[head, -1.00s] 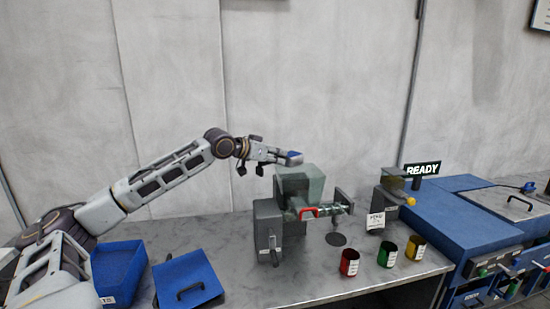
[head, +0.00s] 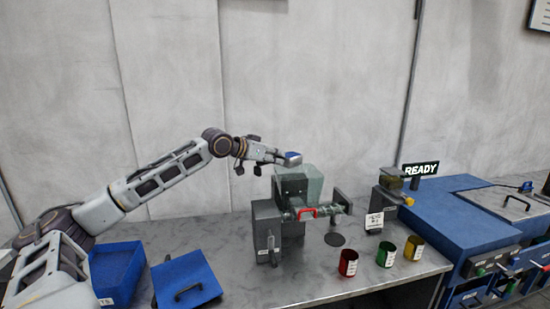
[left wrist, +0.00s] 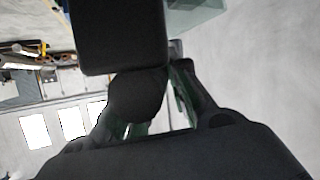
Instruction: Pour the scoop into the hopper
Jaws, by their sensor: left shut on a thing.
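The hopper (head: 314,180) is a translucent greenish box on top of a grey machine. In the left wrist view a dark block, probably the scoop (left wrist: 120,40), fills the top middle above my left fingers (left wrist: 155,105). A corner of the hopper (left wrist: 200,12) shows at the upper right there. I cannot see what the scoop holds. My right gripper is out of view.
The machine (head: 266,225) has a red handle (head: 307,211). Red (head: 348,263), green (head: 386,254) and yellow (head: 414,248) cups stand at right. A blue bin (head: 117,265) and blue lid (head: 187,280) are at left. A READY sign (head: 420,169) stands behind.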

